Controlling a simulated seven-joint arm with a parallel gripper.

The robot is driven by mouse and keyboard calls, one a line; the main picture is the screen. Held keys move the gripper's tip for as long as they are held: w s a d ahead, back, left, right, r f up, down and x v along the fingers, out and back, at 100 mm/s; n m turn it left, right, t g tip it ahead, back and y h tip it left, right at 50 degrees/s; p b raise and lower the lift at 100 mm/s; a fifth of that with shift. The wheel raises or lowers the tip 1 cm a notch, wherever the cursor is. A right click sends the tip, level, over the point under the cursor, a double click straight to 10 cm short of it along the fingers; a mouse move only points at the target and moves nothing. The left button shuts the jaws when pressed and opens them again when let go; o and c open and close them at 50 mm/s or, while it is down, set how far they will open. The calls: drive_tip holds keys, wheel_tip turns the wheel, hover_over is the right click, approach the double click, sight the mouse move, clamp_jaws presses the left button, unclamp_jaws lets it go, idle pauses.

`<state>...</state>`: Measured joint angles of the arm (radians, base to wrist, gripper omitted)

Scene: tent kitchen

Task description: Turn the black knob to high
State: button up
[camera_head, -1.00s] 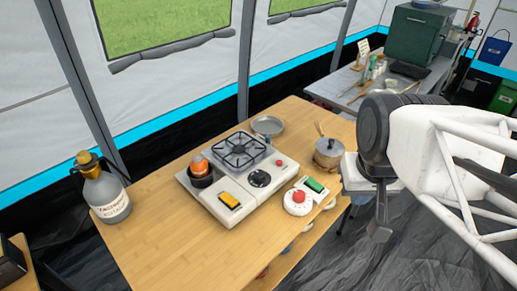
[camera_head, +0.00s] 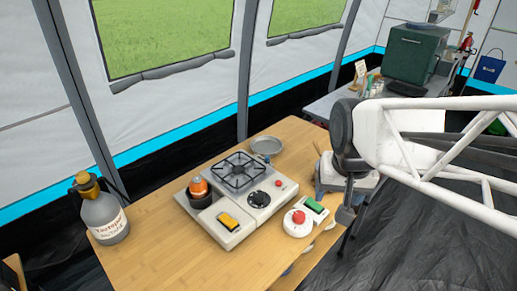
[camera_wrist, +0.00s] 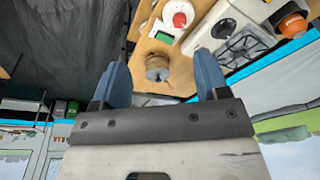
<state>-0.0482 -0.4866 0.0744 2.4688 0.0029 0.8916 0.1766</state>
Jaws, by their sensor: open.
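The black knob (camera_head: 258,198) is a round dial on the front of the white camp stove (camera_head: 232,232), beside a small red button. It also shows as a dark disc in the wrist view (camera_wrist: 223,28), up and right of my fingers. The knob's setting is too small to read. My gripper (camera_head: 346,214) is right of the stove, apart from it and clear of the knob. In the wrist view its two blue fingers (camera_wrist: 160,60) are spread apart with nothing held between them.
A red button on a round white base (camera_head: 298,218) and a green switch (camera_head: 315,205) stand between stove and gripper. A pot (camera_wrist: 157,68) shows between the fingers.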

drive_tip(key=w+a+f+m, duration=0.1)
drive_tip(key=w+a+f, duration=0.2)
drive_tip(key=w, duration=0.3)
drive_tip(key=w+a+f+m, duration=0.1)
drive_tip(key=w+a+f, duration=0.15)
drive_tip(key=w, duration=0.25)
drive_tip(key=m+g, duration=0.2)
drive_tip(key=m, duration=0.1)
approach(259, 193)
drive_tip(key=shift+s+d+f, duration=0.35)
drive_tip(key=shift+d+f, duration=0.05)
drive_tip(key=shift+d, duration=0.05)
drive_tip(key=shift+w+a+f, duration=0.25)
drive_tip(key=shift+a+f, duration=0.05)
drive_tip(key=shift+f, duration=0.1)
drive_tip(key=shift+f, duration=0.1)
drive_tip(key=shift+w+a+f, duration=0.1)
drive_tip(key=shift+f, duration=1.8)
drive_tip(key=shift+a+f, duration=0.1)
drive_tip(key=shift+f, duration=1.8)
drive_tip(key=c, duration=0.9)
